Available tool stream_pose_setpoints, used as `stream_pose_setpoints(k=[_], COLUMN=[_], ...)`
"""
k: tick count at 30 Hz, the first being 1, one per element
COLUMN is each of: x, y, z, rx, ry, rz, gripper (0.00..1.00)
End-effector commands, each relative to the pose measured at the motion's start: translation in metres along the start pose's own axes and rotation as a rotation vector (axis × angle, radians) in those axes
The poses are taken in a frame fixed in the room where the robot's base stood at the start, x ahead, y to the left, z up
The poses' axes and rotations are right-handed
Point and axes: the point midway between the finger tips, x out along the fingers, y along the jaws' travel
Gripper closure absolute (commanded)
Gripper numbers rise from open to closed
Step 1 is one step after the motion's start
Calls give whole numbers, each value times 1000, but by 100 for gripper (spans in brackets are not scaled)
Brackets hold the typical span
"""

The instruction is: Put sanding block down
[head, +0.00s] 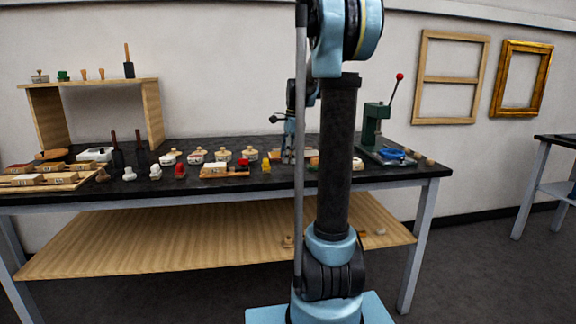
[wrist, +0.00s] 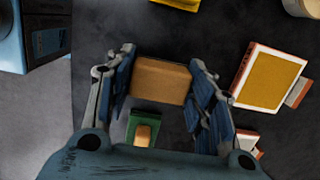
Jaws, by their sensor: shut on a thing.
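The sanding block, a plain tan-brown block (wrist: 160,81), sits between the blue-padded fingers of my gripper (wrist: 160,65) in the wrist view. The fingers press on its two short ends. Dark bench top shows all around it; I cannot tell whether its underside touches the bench. In the head view my gripper (head: 288,155) is low over the dark workbench (head: 390,177), right of the middle, partly behind my own arm. The block is too small and covered to make out clearly there.
A green piece with a wooden top (wrist: 143,131) lies close below the block in the wrist view. A yellow-topped box (wrist: 268,78) lies to the right. A green lever press (head: 373,125) stands at the bench's right; several tubs and stamps line the left.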

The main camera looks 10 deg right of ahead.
Motion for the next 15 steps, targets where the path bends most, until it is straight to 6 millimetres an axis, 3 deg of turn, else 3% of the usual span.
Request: stream_pose_setpoints(k=[7,15], x=[31,34], y=[0,0], z=[-5,-6], rx=[1,2], ry=[0,0], rz=[0,0], gripper=[77,77])
